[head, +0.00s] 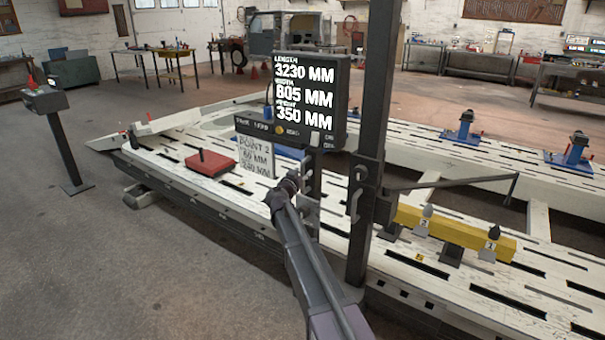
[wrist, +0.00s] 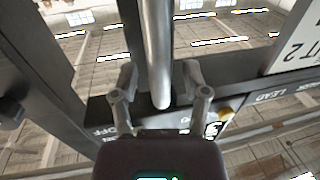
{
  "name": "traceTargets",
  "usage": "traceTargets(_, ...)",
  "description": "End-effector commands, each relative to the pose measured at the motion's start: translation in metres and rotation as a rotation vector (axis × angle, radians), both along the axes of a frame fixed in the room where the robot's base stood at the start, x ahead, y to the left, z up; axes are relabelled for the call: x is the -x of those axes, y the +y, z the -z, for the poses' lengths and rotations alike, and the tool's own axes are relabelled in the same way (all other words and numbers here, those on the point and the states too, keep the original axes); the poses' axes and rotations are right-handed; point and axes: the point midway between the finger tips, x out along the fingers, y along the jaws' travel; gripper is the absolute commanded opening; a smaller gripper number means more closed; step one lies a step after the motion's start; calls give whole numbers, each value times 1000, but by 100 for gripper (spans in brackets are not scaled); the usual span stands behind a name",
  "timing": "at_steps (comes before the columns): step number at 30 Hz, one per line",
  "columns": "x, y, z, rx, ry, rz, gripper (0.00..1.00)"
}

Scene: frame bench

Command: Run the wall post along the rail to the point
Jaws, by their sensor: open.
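The dark wall post (head: 377,110) stands upright beside the near bench deck, with a thin arm reaching right. It carries a black display (head: 310,98) reading length 3230, width 805 and height 350 MM. A card (head: 254,158) headed POINT 2 hangs below the display; its small print is hard to read. My gripper (head: 289,186) is open just left of the post, below the display. In the wrist view, its fingers (wrist: 161,84) stand either side of a round grey bar (wrist: 158,45), with no closed grip on it. My arm hides part of the deck.
A yellow beam (head: 455,233) with cones tagged 2 and 1 sits on the deck right of the post. A red block (head: 210,162) lies on the deck (head: 160,158) to the left. A pedestal (head: 65,145) stands far left. The floor between is clear.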

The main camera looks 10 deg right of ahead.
Motion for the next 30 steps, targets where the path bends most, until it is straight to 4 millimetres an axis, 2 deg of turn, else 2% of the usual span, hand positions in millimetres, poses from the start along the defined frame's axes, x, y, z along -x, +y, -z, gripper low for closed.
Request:
traceTargets(11, -3, -3, 0, 0, 0, 0, 59)
traceTargets(12, -3, -3, 0, 0, 0, 0, 56)
traceTargets(18, -3, -2, 0, 0, 0, 0, 0)
traceTargets(30, -7, 1, 0, 0, 0, -1, 0)
